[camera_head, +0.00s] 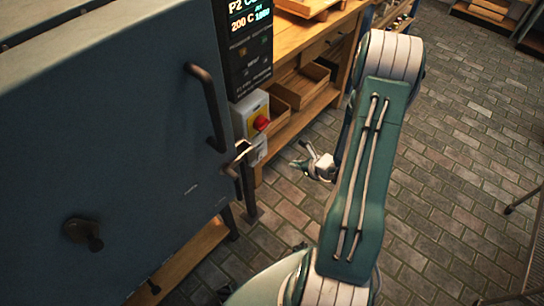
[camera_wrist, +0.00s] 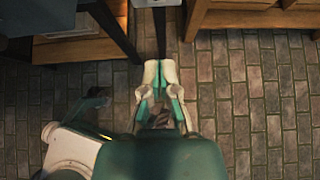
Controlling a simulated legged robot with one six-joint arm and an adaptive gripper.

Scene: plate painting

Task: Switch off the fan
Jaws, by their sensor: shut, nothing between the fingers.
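No fan shows in either view. A grey switch box with a yellow plate (camera_head: 251,110) and a red button (camera_head: 261,123) is mounted beside the big blue-grey oven, under its display panel. A second pale box (camera_head: 259,151) sits just below it, partly hidden by a dark metal bracket; I cannot read its markings. My gripper (camera_head: 297,163) is to the right of these boxes and lower in the picture, apart from them. In the wrist view my gripper (camera_wrist: 161,64) has its fingers together and empty, pointing toward a pale fixture (camera_wrist: 155,2) at the top edge.
The oven door (camera_head: 110,130) with its dark handle (camera_head: 208,108) fills the left. A lit display panel (camera_head: 249,45) reads 200 C. A wooden bench with shelves (camera_head: 300,115) stands behind the boxes. Open brick floor (camera_head: 460,180) lies to the right.

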